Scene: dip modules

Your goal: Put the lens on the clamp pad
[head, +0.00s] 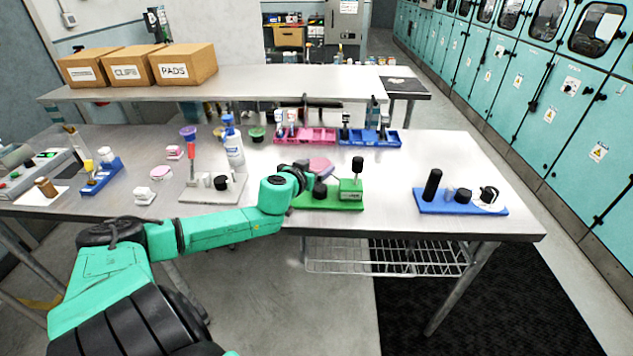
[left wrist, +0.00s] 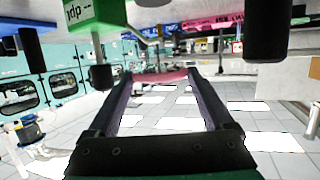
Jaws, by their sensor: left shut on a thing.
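My left gripper (head: 306,173) is over the back of a green board (head: 325,204), partly hidden by its own wrist. In the left wrist view its two fingers (left wrist: 160,76) are shut on a thin pink disc (left wrist: 150,77), which looks like the lens. The pink disc also shows just behind the green board in the head view (head: 320,165). The board carries a black knob (head: 320,190) and a labelled green block (head: 351,190) with a black-topped post (head: 357,165). I cannot tell which part is the clamp pad. My right gripper is not in view.
A blue board (head: 428,207) with black parts stands at the right. A grey board (head: 198,194) with a red-handled tool and a white bottle (head: 234,150) are to the left. Pink (head: 318,137) and blue (head: 372,137) trays stand behind. The table between the green and blue boards is clear.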

